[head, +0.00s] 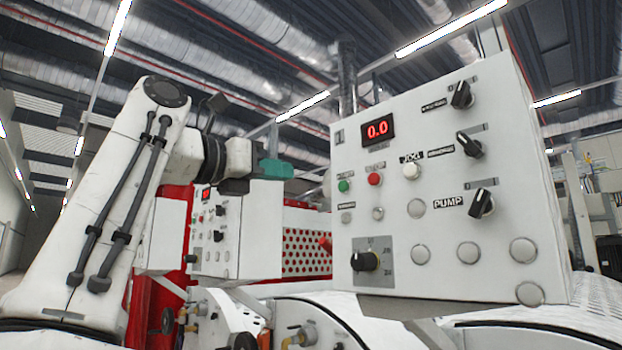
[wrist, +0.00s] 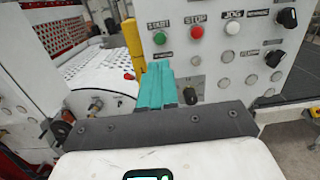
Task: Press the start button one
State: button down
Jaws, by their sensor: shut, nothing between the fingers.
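The near white control panel (head: 400,245) carries a green START button (head: 343,186), left of a red STOP button (head: 375,179) and a white JOG button (head: 410,171). In the wrist view the green START button (wrist: 159,38) shows just above my gripper's fingertips (wrist: 158,67), with the red STOP button (wrist: 197,32) to its right. In the head view my gripper (head: 286,169), with teal fingers, is left of the panel and apart from the START button. The fingers are shut with nothing between them. The START button is unobstructed in both views.
Black rotary knobs, including the PUMP knob (head: 481,204), stick out at the panel's right. A second, similar panel (head: 216,238) stands farther back. A yellow post (wrist: 133,47) stands left of my fingers in the wrist view.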

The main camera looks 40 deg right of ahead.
jog(key=shift+s+a+r+y, duration=0.1)
jog(key=shift+a+r+y, duration=0.05)
jog(key=shift+a+y, duration=0.35)
jog(key=shift+d, duration=0.15)
jog(key=p, duration=0.3)
send_near(341, 186)
jog(key=d, duration=0.5)
jog(key=shift+d+r, duration=0.15)
jog(key=shift+d+p, duration=0.4)
jog(key=shift+d, duration=0.35)
